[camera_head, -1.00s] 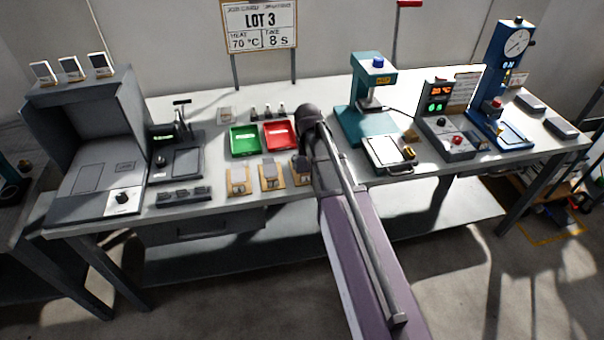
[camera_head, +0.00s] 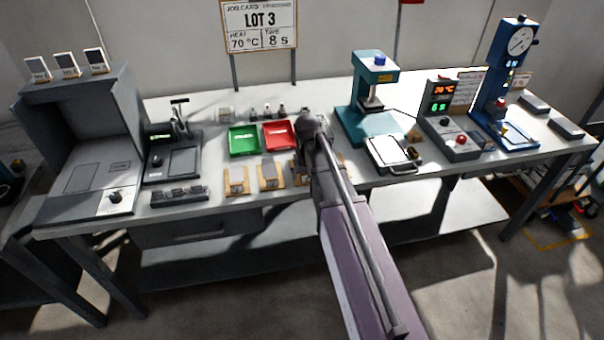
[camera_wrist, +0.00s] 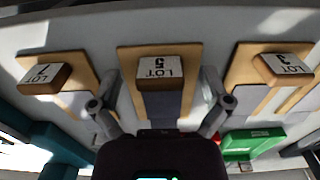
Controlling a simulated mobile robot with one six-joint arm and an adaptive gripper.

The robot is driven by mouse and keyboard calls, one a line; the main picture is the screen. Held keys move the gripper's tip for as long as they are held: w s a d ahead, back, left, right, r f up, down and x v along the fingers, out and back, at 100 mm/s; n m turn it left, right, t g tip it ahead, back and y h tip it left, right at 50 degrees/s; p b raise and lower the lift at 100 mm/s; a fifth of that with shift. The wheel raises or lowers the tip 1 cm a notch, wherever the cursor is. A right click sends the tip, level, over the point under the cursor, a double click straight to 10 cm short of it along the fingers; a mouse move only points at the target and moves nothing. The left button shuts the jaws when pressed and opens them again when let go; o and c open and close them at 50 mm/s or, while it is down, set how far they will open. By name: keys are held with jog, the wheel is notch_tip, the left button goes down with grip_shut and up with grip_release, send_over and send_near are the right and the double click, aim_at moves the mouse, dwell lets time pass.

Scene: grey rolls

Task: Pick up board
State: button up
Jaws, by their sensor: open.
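Wooden holders with grey boards stand along the front of the bench in the head view, such as the left holder (camera_head: 236,184) and the one beside it (camera_head: 270,176). My arm partly hides those further right. In the wrist view, which is upside down, the middle holder (camera_wrist: 125,62) carries a tag block (camera_wrist: 158,70) that seems to read LOT 5. A grey board (camera_wrist: 163,106) shows below it. My gripper (camera_wrist: 160,112) is open, its two fingers apart on either side of this board, with nothing visibly held. Contact cannot be told.
Neighbouring tagged blocks stand left (camera_wrist: 45,78) and right (camera_wrist: 282,68) in the wrist view. Green (camera_head: 244,140) and red (camera_head: 279,135) trays lie behind the holders. A teal press (camera_head: 372,110) stands to the right, a grey hooded station (camera_head: 85,150) to the left.

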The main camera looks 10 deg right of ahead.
dwell(0.3)
jog(key=c, duration=1.2)
jog(key=shift+r, duration=0.2)
jog(key=shift+c, duration=0.2)
notch_tip(320, 180, up, 3)
jog(key=p, duration=0.3)
jog(key=shift+s+r+p, duration=0.3)
jog(key=shift+p, duration=0.2)
jog(key=s+d+r+p, duration=0.1)
jog(key=s+d, duration=0.2)
jog(key=s, duration=1.2)
jog(key=shift+d, duration=0.2)
